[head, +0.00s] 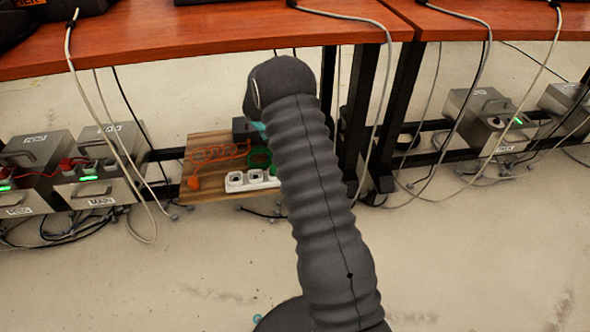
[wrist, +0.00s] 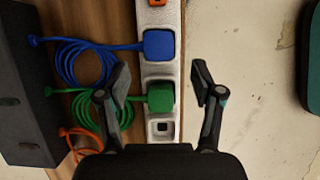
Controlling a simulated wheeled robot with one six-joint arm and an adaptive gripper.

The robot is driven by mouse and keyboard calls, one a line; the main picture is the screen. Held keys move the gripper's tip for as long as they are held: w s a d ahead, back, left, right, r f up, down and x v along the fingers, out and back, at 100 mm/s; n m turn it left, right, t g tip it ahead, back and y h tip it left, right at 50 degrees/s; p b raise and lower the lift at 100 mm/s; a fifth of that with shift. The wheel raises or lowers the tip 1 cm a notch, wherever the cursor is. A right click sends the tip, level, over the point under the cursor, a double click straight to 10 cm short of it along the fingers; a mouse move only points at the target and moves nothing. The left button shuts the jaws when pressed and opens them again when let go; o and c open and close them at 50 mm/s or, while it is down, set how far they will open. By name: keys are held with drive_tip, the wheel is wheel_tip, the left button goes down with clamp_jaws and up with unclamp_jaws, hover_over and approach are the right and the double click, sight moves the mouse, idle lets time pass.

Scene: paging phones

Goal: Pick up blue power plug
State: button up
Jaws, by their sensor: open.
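The blue power plug (wrist: 159,43) is a square block seated on the white power strip (wrist: 163,72) in the wrist view, with a coiled blue cable (wrist: 85,62) to its left. My gripper (wrist: 160,78) is open and empty. Its two fingertips lie either side of the strip, below the blue plug in the picture and level with the gap between it and the green plug (wrist: 160,97). I cannot tell its height above the strip. In the head view my arm hides the blue plug and the gripper; the strip's near end (head: 250,180) shows beside it.
The strip lies on a wooden board (head: 203,145) with an orange cable (head: 218,152) on it. A dark box (wrist: 25,95) stands left of the cables in the wrist view. The desk (head: 190,38), its dark legs and hanging cables are close.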

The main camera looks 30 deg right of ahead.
drive_tip(key=shift+d+b+x, duration=0.15)
drive_tip(key=shift+b+x, duration=0.05)
drive_tip(key=shift+x, duration=1.1)
drive_tip(key=shift+d+b+x, duration=0.15)
drive_tip(key=shift+x, duration=1.15)
drive_tip(key=shift+r, duration=0.1)
drive_tip(key=c, duration=1.3)
